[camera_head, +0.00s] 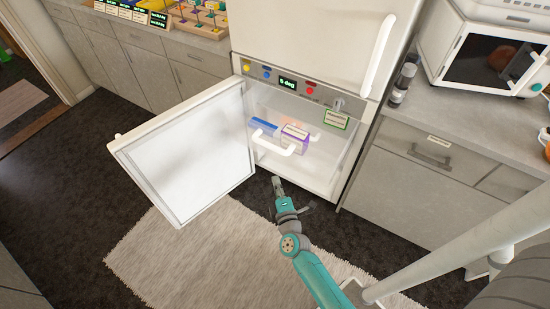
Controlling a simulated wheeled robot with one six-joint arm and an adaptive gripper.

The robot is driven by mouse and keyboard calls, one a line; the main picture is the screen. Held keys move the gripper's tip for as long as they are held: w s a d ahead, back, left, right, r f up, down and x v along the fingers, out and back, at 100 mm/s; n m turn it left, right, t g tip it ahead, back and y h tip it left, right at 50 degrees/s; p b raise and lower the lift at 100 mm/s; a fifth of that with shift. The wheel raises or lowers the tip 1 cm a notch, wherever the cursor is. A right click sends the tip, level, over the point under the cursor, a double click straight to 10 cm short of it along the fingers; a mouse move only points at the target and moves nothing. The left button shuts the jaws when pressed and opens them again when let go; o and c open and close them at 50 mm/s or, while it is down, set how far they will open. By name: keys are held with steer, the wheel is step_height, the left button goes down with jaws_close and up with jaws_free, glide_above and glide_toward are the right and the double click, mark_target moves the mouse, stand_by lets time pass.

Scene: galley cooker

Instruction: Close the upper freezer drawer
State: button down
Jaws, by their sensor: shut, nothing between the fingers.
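The freezer compartment (322,180) is open, its white door (185,150) swung out to the left. Inside, a drawer with a white bar handle (273,147) shows at the front of the opening. A blue box (264,126) and a purple-and-white box (294,136) lie behind the handle. How far the drawer stands out is hard to tell from this steep view. My gripper (277,182) is shut and empty, in front of the freezer and just below the handle in the picture, seemingly apart from it. A lower drawer cannot be made out.
A control panel (288,85) runs above the opening, with a green-edged tag (336,119) hanging at right. The upper fridge door (310,40) is shut. Cabinets (430,165) with a microwave (490,55) stand right.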

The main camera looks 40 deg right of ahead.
steer(key=s+d+x, duration=0.1)
steer(key=d+x, duration=0.1)
steer(key=x, duration=1)
steer(key=shift+w+d, duration=0.25)
steer(key=shift+d, duration=0.2)
